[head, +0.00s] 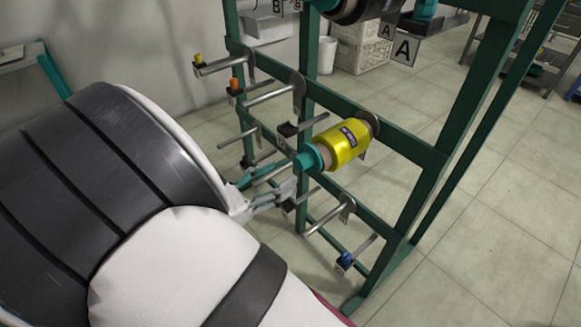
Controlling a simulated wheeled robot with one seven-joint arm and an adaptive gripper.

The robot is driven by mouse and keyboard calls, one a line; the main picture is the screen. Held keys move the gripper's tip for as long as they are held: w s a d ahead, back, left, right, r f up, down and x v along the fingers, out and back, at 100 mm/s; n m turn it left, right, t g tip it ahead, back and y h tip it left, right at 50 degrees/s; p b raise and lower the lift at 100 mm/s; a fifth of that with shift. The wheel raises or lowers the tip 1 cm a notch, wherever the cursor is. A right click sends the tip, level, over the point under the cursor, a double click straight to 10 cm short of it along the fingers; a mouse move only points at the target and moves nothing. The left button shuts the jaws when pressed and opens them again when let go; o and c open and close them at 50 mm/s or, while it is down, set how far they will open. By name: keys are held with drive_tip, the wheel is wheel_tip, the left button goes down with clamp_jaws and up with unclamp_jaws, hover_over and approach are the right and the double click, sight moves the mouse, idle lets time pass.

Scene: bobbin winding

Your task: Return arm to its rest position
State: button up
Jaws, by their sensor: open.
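My gripper (282,181) is in the middle of the head view, just beyond my large white and dark arm. It is open, with no object visible between its fingers. A yellow bobbin (345,143) with a dark label sits on a peg of the green rack (425,190). A teal end piece (309,159) shows at the bobbin's near end, close to the gripper's fingers. Whether they touch cannot be told. My arm hides part of the gripper and the lower left of the rack.
Several bare metal pegs (268,94) stick out of the rack around the bobbin, some with coloured tips. A dark spool (362,8) hangs at the top. White crates (362,45) and a sign marked A (404,48) stand behind.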

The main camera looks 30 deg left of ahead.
drive_tip(key=v, duration=0.6)
drive_tip(key=w+d+r+m+g+h+p, duration=0.2)
drive_tip(key=w+d+r+m+g, duration=0.35)
drive_tip(key=d, duration=0.35)
drive_tip(key=w+d+r+m+g+h+p, duration=0.1)
drive_tip(key=w+d+r+m+g+p, duration=0.1)
drive_tip(key=w+d+r+m+g, duration=0.5)
drive_tip(key=s+d+r+m+g+y+p, duration=0.1)
drive_tip(key=s+d+r+m, duration=0.15)
drive_tip(key=d, duration=0.55)
drive_tip(key=s+d+r+m+g+y+p, duration=0.1)
drive_tip(key=s+d+r+m+y, duration=0.2)
drive_tip(key=d, duration=0.6)
drive_tip(key=s+d+r+m+t+y+p, duration=0.1)
drive_tip(key=s+d+r+m+y+p, duration=0.1)
drive_tip(key=s+d+m, duration=0.4)
drive_tip(key=s+d+r+m+t+y+p, duration=0.1)
drive_tip(key=s+d+r+m+y+p, duration=0.2)
drive_tip(key=s, duration=0.9)
drive_tip(key=shift+d+r+m+y, duration=0.4)
drive_tip(key=shift+d+r+m, duration=1.35)
drive_tip(key=shift+r+m, duration=0.45)
drive_tip(key=shift+s+f, duration=0.1)
